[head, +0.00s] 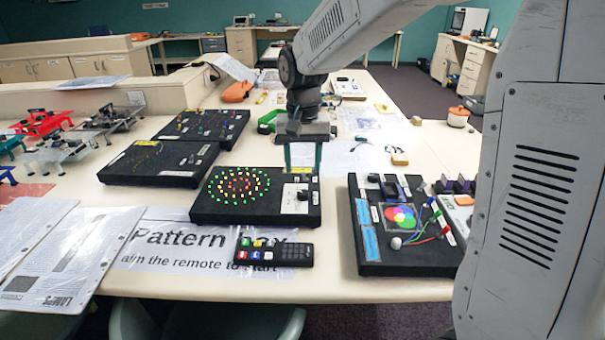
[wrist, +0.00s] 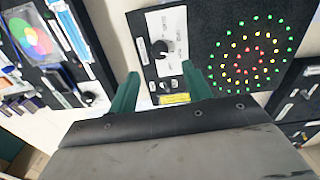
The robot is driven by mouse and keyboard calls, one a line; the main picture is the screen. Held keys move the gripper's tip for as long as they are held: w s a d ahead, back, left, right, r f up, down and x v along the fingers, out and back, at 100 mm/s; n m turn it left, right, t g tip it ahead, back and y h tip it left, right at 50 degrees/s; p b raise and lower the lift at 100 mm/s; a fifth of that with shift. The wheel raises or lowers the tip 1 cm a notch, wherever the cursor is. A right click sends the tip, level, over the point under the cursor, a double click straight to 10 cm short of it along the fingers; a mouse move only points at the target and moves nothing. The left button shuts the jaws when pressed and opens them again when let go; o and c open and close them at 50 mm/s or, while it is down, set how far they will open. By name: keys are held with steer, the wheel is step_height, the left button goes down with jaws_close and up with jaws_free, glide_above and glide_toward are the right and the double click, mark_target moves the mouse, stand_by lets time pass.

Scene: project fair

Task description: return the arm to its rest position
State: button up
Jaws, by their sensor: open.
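My gripper (head: 303,157) is in the middle of the head view, pointing down above the table behind the pattern box. Its two green fingers are apart with nothing held between them. In the wrist view my gripper (wrist: 158,92) shows both green fingertips spread, with part of the pattern box (wrist: 200,60) beyond them. The pattern box (head: 215,211) is a black board with rings of green, yellow and red lights. My arm rises from the gripper to the upper right of the head view.
A black remote (head: 274,252) lies on the printed sign (head: 185,245) near the front edge. A colour-mixing board (head: 375,250) stands right of the pattern box. Other black boards (head: 160,163) lie to the left. An orange-lidded pot (head: 458,117) stands at the right.

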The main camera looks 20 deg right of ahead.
steer(key=shift+r, duration=0.25)
stand_by(0.3)
steer(key=s+d+r+n, duration=0.1)
steer(key=s+r+n, duration=0.1)
steer(key=s, duration=1.2)
steer(key=s+d+r+n+t, duration=0.1)
steer(key=s+d+r+n, duration=0.1)
steer(key=s, duration=1.3)
steer(key=shift+s, duration=0.2)
stand_by(2.6)
